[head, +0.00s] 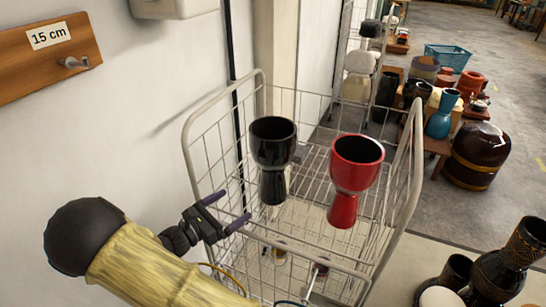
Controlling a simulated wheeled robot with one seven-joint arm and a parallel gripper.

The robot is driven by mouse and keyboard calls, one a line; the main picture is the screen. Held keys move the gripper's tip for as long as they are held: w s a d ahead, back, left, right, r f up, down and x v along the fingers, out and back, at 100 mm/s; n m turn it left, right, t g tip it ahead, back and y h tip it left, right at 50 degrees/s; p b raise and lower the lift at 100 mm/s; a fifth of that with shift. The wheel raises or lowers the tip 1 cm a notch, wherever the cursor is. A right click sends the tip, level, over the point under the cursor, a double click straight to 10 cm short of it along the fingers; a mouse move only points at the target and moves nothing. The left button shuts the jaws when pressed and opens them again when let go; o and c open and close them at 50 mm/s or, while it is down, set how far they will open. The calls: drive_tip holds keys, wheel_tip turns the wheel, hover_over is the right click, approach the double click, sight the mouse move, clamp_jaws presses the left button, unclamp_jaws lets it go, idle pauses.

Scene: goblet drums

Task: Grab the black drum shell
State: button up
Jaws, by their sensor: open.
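The black drum shell (272,160) is a glossy goblet shape with a wide open bowl on top and a narrower foot. It stands upright on the wire shelf of the cart, on the left. A red drum shell (354,175) of similar shape stands to its right, apart from it. My gripper (229,211) is at the cart's near left side, left of and lower in the picture than the black shell. Its two purple fingers are apart with nothing between them, and it does not appear to touch the shell.
The wire cart (411,195) has raised rails around the shelf. A white wall with a wooden "15 cm" board (25,55) is at left. Several drums, including a brown barrel drum (477,156), stand on the right. A blue crate (449,57) is farther back. Dark carved drums (500,262) sit at lower right.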

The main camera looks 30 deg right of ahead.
sight(264, 185)
drive_tip(key=p+x, duration=0.1)
drive_tip(key=x, duration=0.9)
drive_tip(key=shift+s+d, duration=0.1)
drive_tip(key=shift+d, duration=0.1)
drive_tip(key=shift+d+f, duration=0.1)
drive_tip(key=shift+d, duration=0.35)
drive_tip(key=shift+w+f+p+x, duration=0.15)
drive_tip(key=shift+p+x, duration=0.3)
drive_tip(key=shift+x, duration=0.9)
drive_tip(key=shift+w+f+p+x, duration=0.15)
drive_tip(key=shift+p+x, duration=0.3)
drive_tip(key=shift+x, duration=0.85)
drive_tip(key=shift+a, duration=0.1)
drive_tip(key=c, duration=1.5)
drive_tip(key=shift+o, duration=0.2)
drive_tip(key=shift+r, duration=0.1)
drive_tip(key=shift+r, duration=0.1)
